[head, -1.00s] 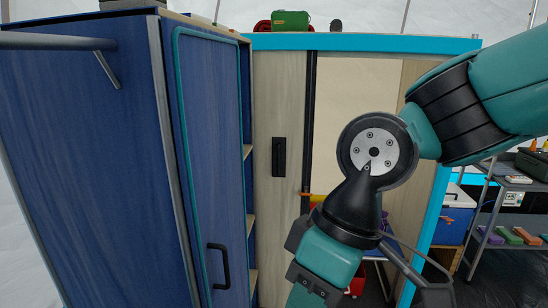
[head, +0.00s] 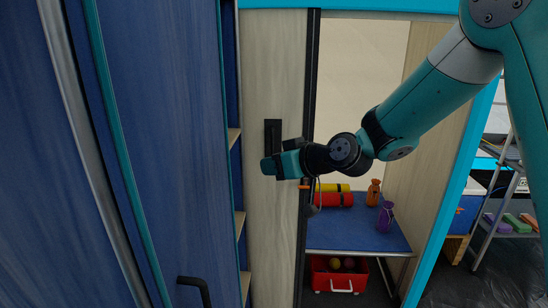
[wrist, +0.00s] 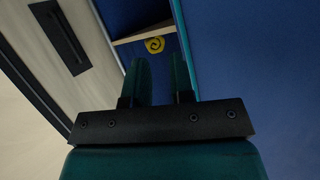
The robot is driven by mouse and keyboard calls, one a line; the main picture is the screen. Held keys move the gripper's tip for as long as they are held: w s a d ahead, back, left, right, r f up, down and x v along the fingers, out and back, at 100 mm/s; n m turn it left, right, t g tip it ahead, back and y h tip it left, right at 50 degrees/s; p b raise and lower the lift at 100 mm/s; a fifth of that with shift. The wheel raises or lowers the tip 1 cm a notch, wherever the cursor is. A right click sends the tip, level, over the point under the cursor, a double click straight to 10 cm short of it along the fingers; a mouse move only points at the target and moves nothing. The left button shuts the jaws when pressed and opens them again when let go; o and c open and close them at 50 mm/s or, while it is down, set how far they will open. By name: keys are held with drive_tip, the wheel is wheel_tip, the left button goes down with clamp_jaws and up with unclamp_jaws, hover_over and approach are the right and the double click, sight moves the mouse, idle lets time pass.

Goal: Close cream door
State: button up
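The cream door (head: 272,70) is a pale wooden panel with a dark edge strip, standing at the left side of a cyan-framed cabinet; the space right of it is open. Its black upright handle (head: 272,136) shows just above my gripper (head: 268,166). In the wrist view the handle (wrist: 60,36) is at upper left, away from my fingers. My gripper (wrist: 159,75) is open, with nothing between its two teal fingers. It points left in front of the door in the head view; whether it touches the panel I cannot tell. My wrist hides part of the door's edge.
A blue cabinet with a closed-looking door (head: 170,120) stands close on the left. Inside the opening, a blue shelf (head: 340,232) holds red and yellow rolls, an orange bag and a purple bag (head: 385,216). A red crate (head: 337,275) is below. A rack stands at right.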

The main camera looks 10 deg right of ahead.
sight(273, 148)
drive_tip(key=w+d+f+m+t+h+b, duration=0.2)
drive_tip(key=w+d+f+m+t+h, duration=0.15)
drive_tip(key=w+d+f+t, duration=0.6)
drive_tip(key=w+a+p, duration=0.1)
drive_tip(key=w, duration=0.5)
drive_tip(key=w+a+r+g+p, duration=0.1)
drive_tip(key=w+p, duration=0.1)
drive_tip(key=w, duration=0.4)
drive_tip(key=w+a+r+g+p, duration=0.1)
drive_tip(key=w, duration=0.5)
drive_tip(key=shift+a+g+p, duration=0.25)
drive_tip(key=shift+a+p, duration=0.05)
drive_tip(key=shift+p, duration=0.05)
clamp_jaws()
